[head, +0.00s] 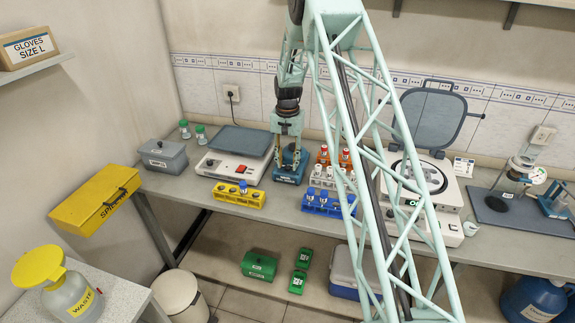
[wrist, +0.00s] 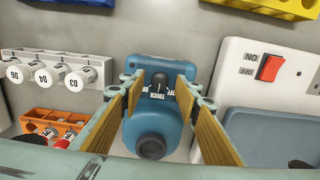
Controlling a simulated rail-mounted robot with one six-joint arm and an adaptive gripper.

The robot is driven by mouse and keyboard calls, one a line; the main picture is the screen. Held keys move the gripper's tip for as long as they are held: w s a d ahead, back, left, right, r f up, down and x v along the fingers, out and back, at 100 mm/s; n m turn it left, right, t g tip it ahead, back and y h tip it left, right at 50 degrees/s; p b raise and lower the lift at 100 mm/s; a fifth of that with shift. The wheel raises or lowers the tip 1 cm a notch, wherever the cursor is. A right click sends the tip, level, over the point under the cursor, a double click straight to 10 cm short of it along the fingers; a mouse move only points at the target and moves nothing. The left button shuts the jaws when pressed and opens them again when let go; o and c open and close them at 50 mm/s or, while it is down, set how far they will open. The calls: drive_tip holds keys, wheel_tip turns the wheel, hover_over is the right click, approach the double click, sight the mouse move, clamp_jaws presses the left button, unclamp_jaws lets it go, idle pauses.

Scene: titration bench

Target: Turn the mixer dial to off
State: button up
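The blue mixer (head: 289,174) stands on the bench below my gripper (head: 290,148) in the head view. In the wrist view the mixer (wrist: 152,122) fills the middle, with its dark round cup toward the bottom. Its black dial (wrist: 159,80) sits near the top, with small labels around it, TOUCH among them. I cannot tell surely which label the dial points to. My gripper (wrist: 160,88) is open, its two wood-coloured fingers on either side of the dial with a gap showing on both sides. I cannot tell how far above the dial the fingertips are.
A white device with a red switch (wrist: 270,67) and grey plate stands close beside the mixer. A white rack (wrist: 60,62) and an orange rack (wrist: 45,120) stand on its other side. A yellow rack (head: 238,197) and blue rack (head: 330,207) stand nearer the bench front.

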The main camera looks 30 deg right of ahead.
drive_tip(key=shift+f, duration=0.45)
drive_tip(key=c, duration=0.8)
drive_tip(key=shift+c, duration=0.2)
drive_tip(key=shift+n, duration=0.5)
drive_tip(key=n+b, duration=0.1)
drive_tip(key=n, duration=0.2)
drive_tip(key=shift+n+b, duration=0.7)
drive_tip(key=shift+n, duration=1.7)
